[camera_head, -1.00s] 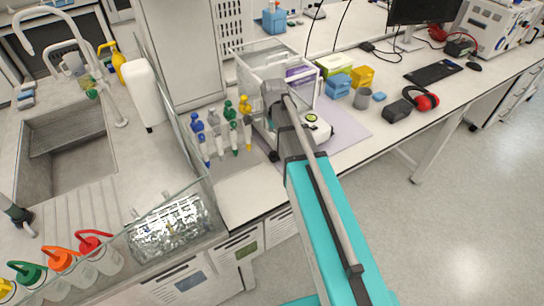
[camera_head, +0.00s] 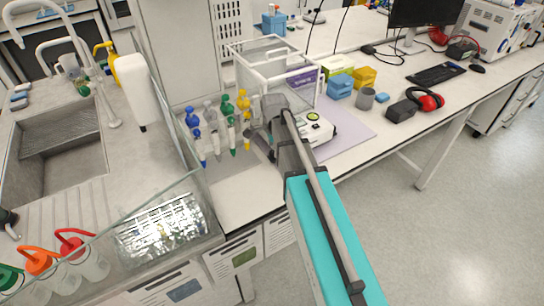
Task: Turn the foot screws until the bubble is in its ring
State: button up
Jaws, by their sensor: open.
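A white balance (camera_head: 323,131) stands on a pale mauve mat (camera_head: 352,128) on the bench. A small round yellow-green spot (camera_head: 313,116), possibly its bubble level, shows on top; the bubble and ring are too small to read. A clear draft shield (camera_head: 262,62) stands behind it. The foot screws are not visible; my wrist and arm cover the balance's left side. My gripper (camera_head: 258,146) is a dark shape left of the balance, below my wrist. It is open, and I see nothing in it. I cannot tell whether it touches the balance.
A glass screen (camera_head: 178,130) borders the sink side. Blue and yellow boxes (camera_head: 340,86), a grey cup (camera_head: 364,98) and red earmuffs (camera_head: 431,100) are right. The mat's right part is clear.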

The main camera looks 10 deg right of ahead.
jog(key=shift+f+b, duration=0.6)
jog(key=shift+f, duration=0.35)
grip_shut()
jog(key=shift+a, duration=0.2)
jog(key=shift+d, duration=0.1)
